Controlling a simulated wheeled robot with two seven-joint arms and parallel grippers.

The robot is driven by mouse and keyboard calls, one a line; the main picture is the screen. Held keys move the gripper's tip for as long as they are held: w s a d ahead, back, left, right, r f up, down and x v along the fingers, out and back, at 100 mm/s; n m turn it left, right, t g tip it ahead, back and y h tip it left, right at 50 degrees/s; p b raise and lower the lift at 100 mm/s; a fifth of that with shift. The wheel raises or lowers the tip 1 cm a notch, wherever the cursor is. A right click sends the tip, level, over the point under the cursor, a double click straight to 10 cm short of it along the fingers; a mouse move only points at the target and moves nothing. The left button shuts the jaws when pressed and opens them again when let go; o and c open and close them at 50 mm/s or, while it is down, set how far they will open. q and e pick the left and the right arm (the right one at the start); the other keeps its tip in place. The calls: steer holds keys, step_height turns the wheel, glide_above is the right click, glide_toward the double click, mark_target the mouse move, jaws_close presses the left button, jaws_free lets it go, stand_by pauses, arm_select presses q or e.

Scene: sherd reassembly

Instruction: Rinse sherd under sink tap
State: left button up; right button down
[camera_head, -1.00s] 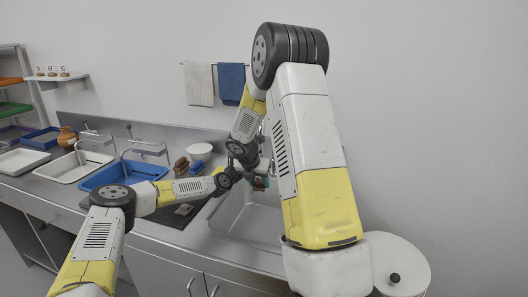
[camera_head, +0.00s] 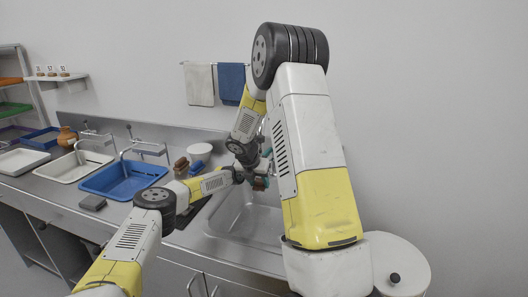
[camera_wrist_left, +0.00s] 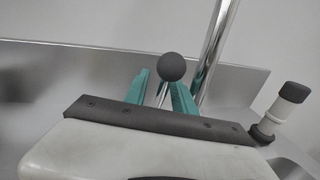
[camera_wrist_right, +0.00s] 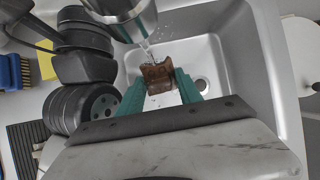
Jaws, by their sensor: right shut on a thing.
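A brown sherd (camera_wrist_right: 158,76) is held between the teal fingers of my right gripper (camera_wrist_right: 159,90), over the sink (camera_wrist_right: 227,45). In the head view my right gripper (camera_head: 261,182) hangs low over the sink basin. My left gripper (camera_head: 266,154) is just above it, near the tap. In the left wrist view its teal fingers (camera_wrist_left: 163,95) stand apart, with the tap's lever and dark ball knob (camera_wrist_left: 172,67) between them. I cannot tell whether they touch it.
A blue tray (camera_head: 124,178) and white trays (camera_head: 73,167) stand left on the counter, with a grey block (camera_head: 92,202) in front. A brush (camera_wrist_right: 20,71) and yellow sponge (camera_wrist_right: 46,62) lie left of the sink. My two forearms cross closely. A white drum (camera_head: 400,260) stands right.

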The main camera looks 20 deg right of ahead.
arm_select(q)
steer(key=shift+c, duration=0.2)
jaws_close()
stand_by(1.3)
